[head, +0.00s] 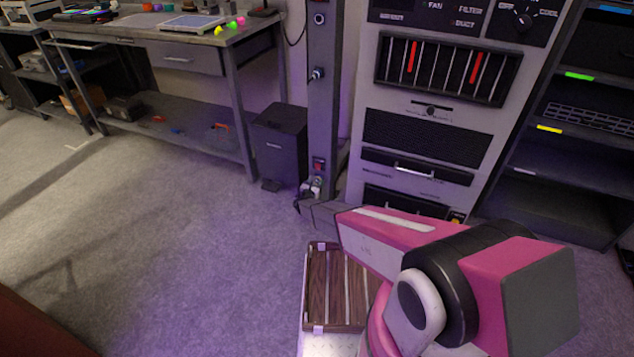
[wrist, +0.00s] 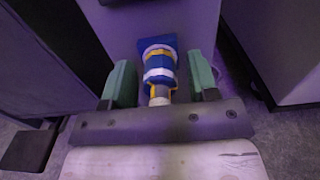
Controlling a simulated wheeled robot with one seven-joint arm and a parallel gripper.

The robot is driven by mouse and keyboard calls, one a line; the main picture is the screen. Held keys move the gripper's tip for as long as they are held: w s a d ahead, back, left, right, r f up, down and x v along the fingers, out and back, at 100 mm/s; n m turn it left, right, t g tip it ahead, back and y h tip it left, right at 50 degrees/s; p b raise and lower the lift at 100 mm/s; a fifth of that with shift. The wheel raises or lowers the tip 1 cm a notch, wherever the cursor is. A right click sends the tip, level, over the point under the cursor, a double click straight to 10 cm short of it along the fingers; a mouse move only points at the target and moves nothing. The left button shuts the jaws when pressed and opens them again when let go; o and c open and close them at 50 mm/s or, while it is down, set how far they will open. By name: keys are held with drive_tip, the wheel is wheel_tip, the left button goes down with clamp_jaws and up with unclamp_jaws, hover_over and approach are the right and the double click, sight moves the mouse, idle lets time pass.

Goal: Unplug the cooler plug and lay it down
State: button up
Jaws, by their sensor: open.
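The cooler plug (wrist: 159,66) looks like the blue and white piece with yellow edging in the wrist view, set against the grey post (wrist: 196,22). My gripper (wrist: 161,68) is open, with one green finger on each side of the plug and a visible gap to each finger. In the head view the post (head: 323,110) stands upright, and a small pale fitting with a dark cable (head: 313,187) shows near its foot. My gripper's end reaches in just below that fitting; its fingers are hard to make out there. The plug's front end is hidden.
A wooden slatted tray (head: 319,287) lies in front, partly behind my arm. A black bin (head: 279,146) stands left of the post. A tall equipment rack (head: 425,140) stands right of it, with dark shelves (head: 580,190) beyond. A workbench (head: 180,62) is at the back left. The left floor is clear.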

drive_tip(key=c, duration=0.9)
drive_tip(key=shift+n, duration=1.4)
drive_tip(key=shift+n, duration=1.4)
drive_tip(key=shift+w+n, duration=0.1)
drive_tip(key=shift+n, duration=1.3)
